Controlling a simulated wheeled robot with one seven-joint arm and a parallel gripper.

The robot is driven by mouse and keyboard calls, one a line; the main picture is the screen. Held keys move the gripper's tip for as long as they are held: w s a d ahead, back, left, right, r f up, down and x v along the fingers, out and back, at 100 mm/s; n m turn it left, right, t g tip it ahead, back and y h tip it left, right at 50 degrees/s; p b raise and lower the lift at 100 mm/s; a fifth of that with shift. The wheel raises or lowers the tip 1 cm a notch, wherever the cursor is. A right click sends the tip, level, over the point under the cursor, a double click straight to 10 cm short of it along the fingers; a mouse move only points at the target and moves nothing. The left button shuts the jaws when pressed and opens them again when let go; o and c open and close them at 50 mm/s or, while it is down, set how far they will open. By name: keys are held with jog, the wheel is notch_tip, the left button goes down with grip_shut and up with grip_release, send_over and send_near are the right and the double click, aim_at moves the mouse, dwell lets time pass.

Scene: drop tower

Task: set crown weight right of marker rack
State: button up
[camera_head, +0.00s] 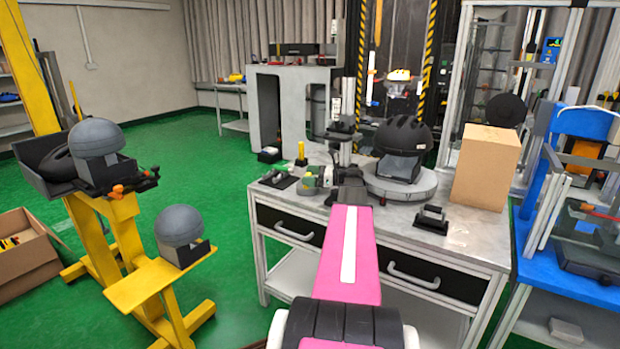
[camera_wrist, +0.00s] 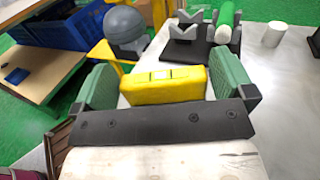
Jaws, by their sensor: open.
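My gripper (camera_wrist: 165,85) is open over the left part of the workbench, its green finger pads wide apart. A rounded yellow block shows between the pads in the wrist view (camera_wrist: 160,90); it may be the crown weight. Its lower edge is hidden by my dark gripper bar, and I cannot tell whether the pads touch it. In the head view my gripper (camera_head: 325,182) sits at the end of my pink arm. A black stand with grey V-shaped notches (camera_wrist: 185,50), beyond the block, may be the marker rack.
A helmet (camera_head: 403,138) sits on a round grey base mid-bench. A cardboard box (camera_head: 487,168) stands at right, with a small black stand (camera_head: 432,218) near the front. A white cylinder (camera_wrist: 273,34) stands right of the notched stand. Bare metal bench (camera_head: 465,240) lies at front right.

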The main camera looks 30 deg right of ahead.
notch_tip(320, 180, up, 4)
jog(key=shift+a+r, duration=0.1)
jog(key=s+a+r, duration=0.1)
jog(key=a+r, duration=0.5)
jog(key=a, duration=0.5)
jog(key=shift+a+r, duration=0.2)
jog(key=shift+a, duration=0.05)
